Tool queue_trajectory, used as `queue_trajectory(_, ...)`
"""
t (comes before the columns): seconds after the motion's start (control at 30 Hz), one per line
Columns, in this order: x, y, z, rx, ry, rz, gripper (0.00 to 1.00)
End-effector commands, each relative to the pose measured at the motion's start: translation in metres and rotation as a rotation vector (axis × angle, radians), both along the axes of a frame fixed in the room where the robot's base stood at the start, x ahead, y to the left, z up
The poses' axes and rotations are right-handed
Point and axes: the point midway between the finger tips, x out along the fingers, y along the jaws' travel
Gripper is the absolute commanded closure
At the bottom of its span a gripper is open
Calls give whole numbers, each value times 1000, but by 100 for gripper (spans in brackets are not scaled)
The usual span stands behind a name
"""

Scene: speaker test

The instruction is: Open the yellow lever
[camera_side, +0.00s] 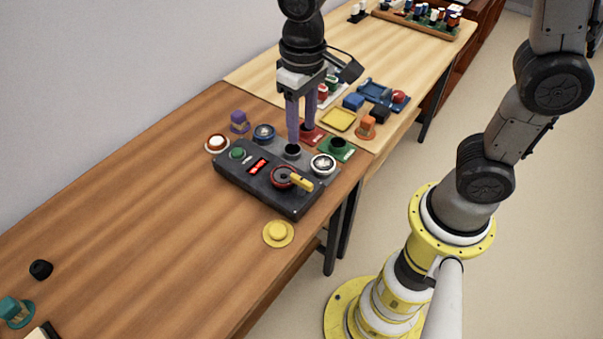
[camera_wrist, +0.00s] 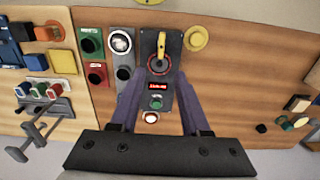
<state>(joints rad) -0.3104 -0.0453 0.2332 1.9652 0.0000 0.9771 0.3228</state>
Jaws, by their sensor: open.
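The dark control panel (camera_side: 240,179) lies on the brown table, and it also shows in the wrist view (camera_wrist: 182,62). The yellow lever (camera_side: 301,183) sits on a red ring dial (camera_side: 282,177) at the panel's right end. In the wrist view the lever (camera_wrist: 162,46) points up, away from the panel's display. My gripper (camera_side: 301,134) is open and empty, with purple fingers pointing down above the panel's back edge in the side view. In the wrist view my gripper (camera_wrist: 159,80) has one finger on each side of the panel's image, below the lever. Neither finger appears to touch the lever.
The panel also carries a green button (camera_side: 238,153) and a red display (camera_side: 258,166). A yellow round piece (camera_side: 278,233) lies in front. The brown table's left part is mostly clear.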

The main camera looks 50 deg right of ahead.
Motion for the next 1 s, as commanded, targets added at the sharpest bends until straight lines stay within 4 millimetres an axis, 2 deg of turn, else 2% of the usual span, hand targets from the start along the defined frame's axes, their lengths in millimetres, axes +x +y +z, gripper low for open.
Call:
queue_trajectory(0.27,-3,4,-26,-5,17,16,54)
queue_trajectory(0.73,-3,3,-115,-6,17,15,54)
queue_trajectory(1.0,-3,4,-139,-4,13,15,54)
